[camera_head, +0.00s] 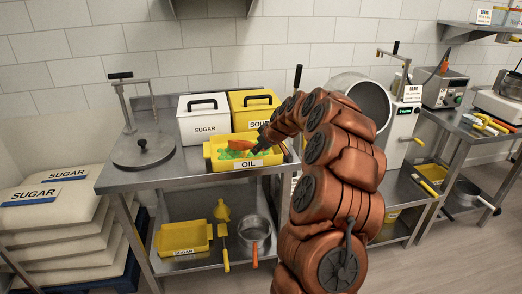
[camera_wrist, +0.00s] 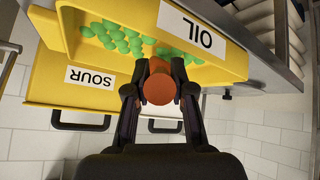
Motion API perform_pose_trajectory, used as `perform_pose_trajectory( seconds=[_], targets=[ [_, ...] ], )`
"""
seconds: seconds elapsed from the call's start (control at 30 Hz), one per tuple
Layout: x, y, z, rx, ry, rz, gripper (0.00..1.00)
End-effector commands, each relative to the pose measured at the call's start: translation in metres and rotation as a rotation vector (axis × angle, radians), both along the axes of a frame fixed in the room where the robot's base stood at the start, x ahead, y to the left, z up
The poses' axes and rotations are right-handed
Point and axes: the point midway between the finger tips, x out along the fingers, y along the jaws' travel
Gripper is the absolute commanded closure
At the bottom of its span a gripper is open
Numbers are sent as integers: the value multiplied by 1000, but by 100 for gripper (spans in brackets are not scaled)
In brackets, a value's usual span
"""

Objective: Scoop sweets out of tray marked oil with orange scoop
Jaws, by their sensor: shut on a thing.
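The yellow tray marked OIL (camera_head: 217,161) stands on the metal table in the head view, with green sweets (camera_head: 226,153) inside. It also shows inverted in the wrist view (camera_wrist: 218,62), with green sweets (camera_wrist: 112,36) in its corner. The orange scoop (camera_head: 240,145) is over the tray, among or just above the sweets; I cannot tell how deep. My gripper (camera_head: 262,138) is at the tray's right part, partly hidden by my arm. In the wrist view my gripper (camera_wrist: 160,78) is shut on the scoop's round orange handle (camera_wrist: 159,90). The scoop's bowl is hidden there.
A white SUGAR bin (camera_head: 204,128) and yellow SOUR bin (camera_head: 240,118) stand behind the tray. A metal press (camera_head: 143,150) is to its left. A yellow SUGAR tray (camera_head: 183,238) and a pot (camera_head: 254,230) sit on the lower shelf. Sugar sacks (camera_head: 60,215) are stacked left.

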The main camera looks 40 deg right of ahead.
Motion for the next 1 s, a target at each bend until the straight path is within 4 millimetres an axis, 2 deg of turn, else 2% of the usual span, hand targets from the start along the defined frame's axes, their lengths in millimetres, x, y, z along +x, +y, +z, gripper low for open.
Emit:
perform_pose_trajectory(
  seconds=[0.3,0.77,1.0],
  targets=[
    [10,1,1,-2,-4,-1,100],
    [10,1,2,-1,-7,-1,100],
    [7,0,14,3,-46,-1,100]
  ],
)
